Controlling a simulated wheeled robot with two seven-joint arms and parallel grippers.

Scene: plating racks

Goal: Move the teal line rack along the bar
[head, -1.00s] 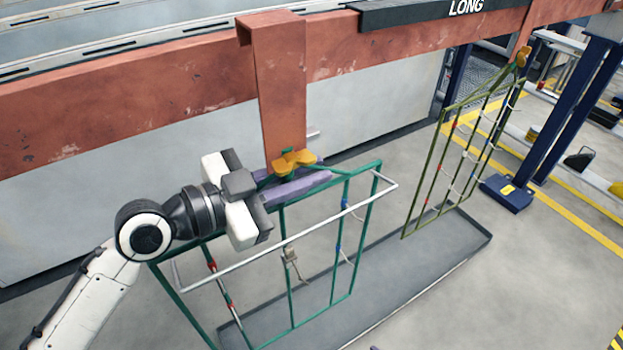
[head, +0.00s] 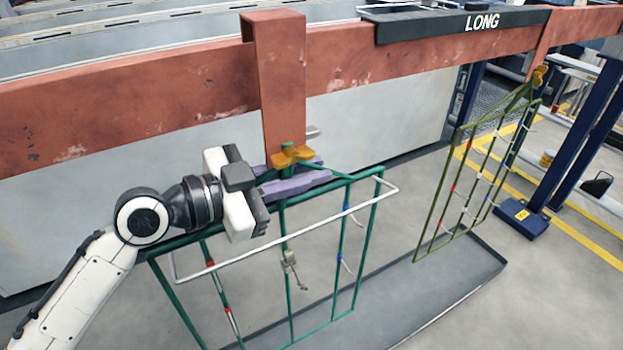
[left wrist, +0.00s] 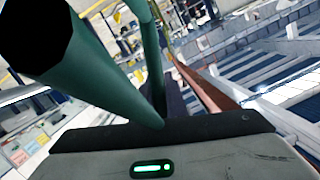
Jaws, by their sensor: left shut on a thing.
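The teal line rack (head: 367,232) hangs from a rust-red hook (head: 283,100) on the rust-red bar (head: 130,95). An orange-yellow clamp (head: 292,156) sits at the rack's top, at the hook's lower end. My left gripper (head: 295,182), with purple-grey fingers, is shut on the rack's upright just below the clamp. In the left wrist view, teal tubes (left wrist: 95,70) of the rack rise close to the camera between my fingers. The finger contact is partly hidden in both views. My right gripper is in neither view.
An olive rack (head: 470,185) hangs farther right on the same bar. A dark sign reading LONG (head: 455,24) sits on the bar between the two hooks. A grey tray (head: 440,300) lies on the floor below. Blue posts (head: 580,130) stand at right.

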